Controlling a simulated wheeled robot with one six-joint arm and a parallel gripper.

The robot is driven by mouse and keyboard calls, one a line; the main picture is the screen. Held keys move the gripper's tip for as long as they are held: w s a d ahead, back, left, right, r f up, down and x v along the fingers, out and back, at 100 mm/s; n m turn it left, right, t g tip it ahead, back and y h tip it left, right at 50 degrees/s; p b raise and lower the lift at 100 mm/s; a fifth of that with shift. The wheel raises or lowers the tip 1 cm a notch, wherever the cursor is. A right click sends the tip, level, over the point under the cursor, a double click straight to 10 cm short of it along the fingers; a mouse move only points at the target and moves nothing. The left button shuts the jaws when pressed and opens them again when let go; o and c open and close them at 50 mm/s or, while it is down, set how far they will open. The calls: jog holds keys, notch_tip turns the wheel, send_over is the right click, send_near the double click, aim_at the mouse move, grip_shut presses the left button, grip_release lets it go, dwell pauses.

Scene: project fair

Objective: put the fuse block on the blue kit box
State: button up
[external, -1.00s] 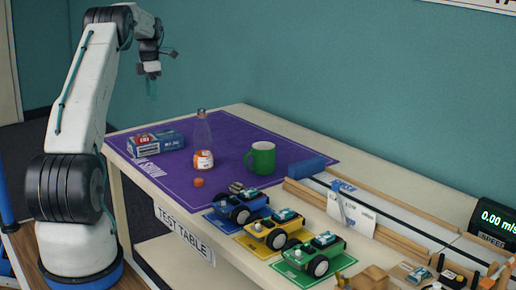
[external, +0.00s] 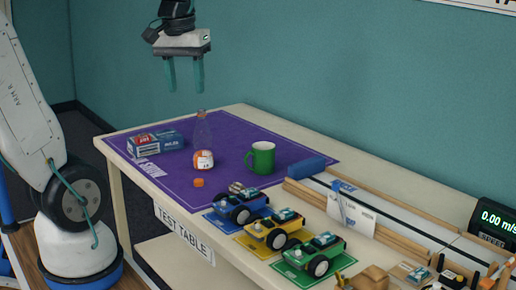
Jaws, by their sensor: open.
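A blue box with white print (external: 170,140), which looks like the blue kit box, lies at the far left end of the purple mat. A smaller red-and-white piece (external: 143,142) shows at its left front; I cannot tell whether it is a separate thing. I cannot identify the fuse block for certain. A small greyish piece (external: 237,187), partly hidden behind the blue car, is too small to name. My gripper (external: 184,88) is open and empty, pointing down in the air, high above the table's far left part. Its two teal fingers are apart.
A clear bottle with an orange label (external: 203,150), an orange cap (external: 198,183) and a green mug (external: 262,158) stand on the purple mat (external: 240,130). Blue, yellow and green cars (external: 320,263) line the front. A blue block (external: 306,167) lies by the wooden track.

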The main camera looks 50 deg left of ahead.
jog(key=s+d+f+m, duration=0.5)
jog(key=s+f+m, duration=0.1)
jog(key=s, duration=0.5)
jog(key=shift+f+m, duration=0.25)
jog(key=shift+m, duration=0.05)
